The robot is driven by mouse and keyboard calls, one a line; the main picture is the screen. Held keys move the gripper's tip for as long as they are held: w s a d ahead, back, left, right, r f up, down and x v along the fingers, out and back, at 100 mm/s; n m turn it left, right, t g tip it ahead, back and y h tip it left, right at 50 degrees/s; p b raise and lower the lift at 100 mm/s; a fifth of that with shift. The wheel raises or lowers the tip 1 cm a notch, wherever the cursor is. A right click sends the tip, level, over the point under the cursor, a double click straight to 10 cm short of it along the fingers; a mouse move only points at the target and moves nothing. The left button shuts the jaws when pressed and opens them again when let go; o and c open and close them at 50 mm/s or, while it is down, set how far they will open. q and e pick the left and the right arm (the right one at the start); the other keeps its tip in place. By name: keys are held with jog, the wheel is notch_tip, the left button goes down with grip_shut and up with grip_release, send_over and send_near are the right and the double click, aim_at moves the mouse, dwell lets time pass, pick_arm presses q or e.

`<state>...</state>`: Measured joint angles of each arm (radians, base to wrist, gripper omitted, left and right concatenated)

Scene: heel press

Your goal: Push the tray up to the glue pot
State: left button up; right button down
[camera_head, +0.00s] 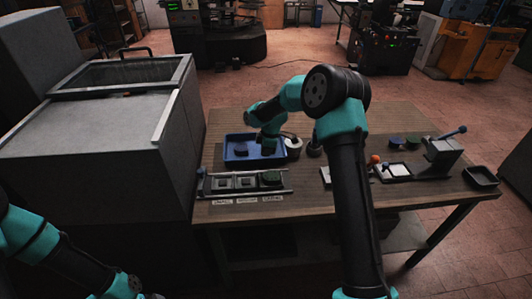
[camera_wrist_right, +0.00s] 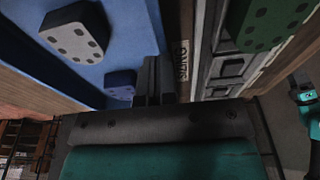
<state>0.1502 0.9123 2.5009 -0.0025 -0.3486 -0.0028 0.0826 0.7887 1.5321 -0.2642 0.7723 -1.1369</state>
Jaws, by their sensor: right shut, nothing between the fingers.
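The blue tray (camera_head: 232,159) lies on the bench with a dark blue heel piece (camera_head: 241,150) in it. Which is the glue pot I cannot tell. My right gripper (camera_head: 268,150) is shut and empty at the tray's right end; its fingers (camera_wrist_right: 155,80) overlap the tray wall. My left gripper is out of view.
A rack (camera_head: 235,183) with a green piece (camera_head: 271,177) lies in front of the tray, with labels before it. A small press (camera_head: 442,155), a black dish (camera_head: 481,177) and an orange knob (camera_head: 375,159) are at right. A grey cabinet (camera_head: 95,130) borders the bench's left side.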

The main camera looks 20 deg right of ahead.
jog(key=shift+s+d+r, duration=0.1)
jog(key=shift+d+r, duration=0.05)
jog(key=shift+r, duration=0.1)
jog(key=s+d, duration=0.1)
jog(key=d, duration=0.2)
jog(key=s+d, duration=0.1)
jog(key=d, duration=0.3)
jog(key=s+d, duration=0.1)
jog(key=d, duration=0.3)
jog(key=shift+s+d, duration=0.1)
jog(key=shift+s, duration=0.3)
